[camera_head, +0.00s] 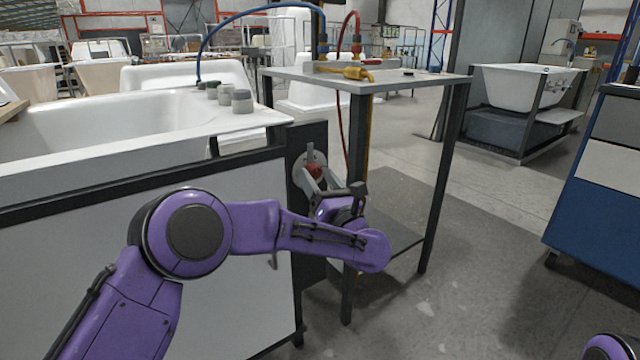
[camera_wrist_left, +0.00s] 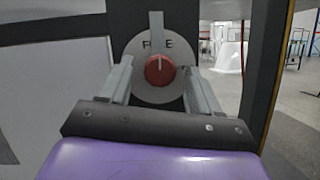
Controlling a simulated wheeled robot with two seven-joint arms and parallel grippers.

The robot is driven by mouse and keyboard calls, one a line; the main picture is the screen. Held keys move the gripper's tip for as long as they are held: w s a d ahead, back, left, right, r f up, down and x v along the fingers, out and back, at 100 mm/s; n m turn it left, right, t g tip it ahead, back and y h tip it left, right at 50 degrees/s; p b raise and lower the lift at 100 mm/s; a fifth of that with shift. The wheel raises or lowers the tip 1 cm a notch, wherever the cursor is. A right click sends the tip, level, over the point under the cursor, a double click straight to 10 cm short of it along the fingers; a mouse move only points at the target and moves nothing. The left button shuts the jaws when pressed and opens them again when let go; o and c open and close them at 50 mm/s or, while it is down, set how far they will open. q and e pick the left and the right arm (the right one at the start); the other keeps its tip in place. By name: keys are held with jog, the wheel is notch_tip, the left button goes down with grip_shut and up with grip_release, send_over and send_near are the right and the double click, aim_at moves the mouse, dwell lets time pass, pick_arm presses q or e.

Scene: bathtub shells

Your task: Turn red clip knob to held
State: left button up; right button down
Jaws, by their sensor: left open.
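The red clip knob (camera_head: 313,170) sits on a round grey dial plate on a dark upright panel at the tub stand's right end. In the left wrist view, the knob (camera_wrist_left: 159,71) shows a pale mark pointing up. A grey vertical bar stands above it and covers part of the dial's lettering; an "F" and an "E" show. My left gripper (camera_wrist_left: 157,78) is open, with one finger on each side of the knob; I cannot tell whether they touch it. In the head view, the left gripper (camera_head: 315,184) partly covers the dial. My right gripper is not in view.
A white tub (camera_head: 110,125) with several grey jars (camera_head: 242,101) on its rim is at the left. A small metal table (camera_head: 420,78) with hoses and a yellow tool (camera_head: 358,73) stands right of the panel, its legs close to my left wrist. Open floor lies to the right.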

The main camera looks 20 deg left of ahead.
pick_arm(q)
jog(key=c, duration=1)
jog(key=shift+r+m+p, duration=0.1)
jog(key=shift+m+p, duration=0.35)
jog(key=shift+m, duration=0.05)
jog(key=shift+c, duration=0.2)
jog(key=shift+r+m+t+h+p, duration=0.15)
jog(key=shift+m+t+h+p, duration=0.35)
jog(key=shift+m+h+p, duration=0.15)
jog(key=m+h+p, duration=0.2)
jog(key=m+p, duration=0.3)
jog(key=p, duration=0.1)
jog(key=m+h+p, duration=0.2)
jog(key=m+p, duration=0.4)
jog(key=m+h+p, duration=0.2)
jog(key=m+p, duration=0.3)
jog(key=shift+s+a+r+m+g+p, duration=0.2)
jog(key=shift+s+r+m+g+p, duration=0.1)
jog(key=shift+r+g+p, duration=0.1)
jog(key=shift+f+m+g+h+p, duration=0.2)
jog(key=shift+m+g+h+p, duration=0.15)
jog(key=shift+m+p, duration=0.8)
jog(key=o, duration=1)
jog(key=shift+o, duration=0.2)
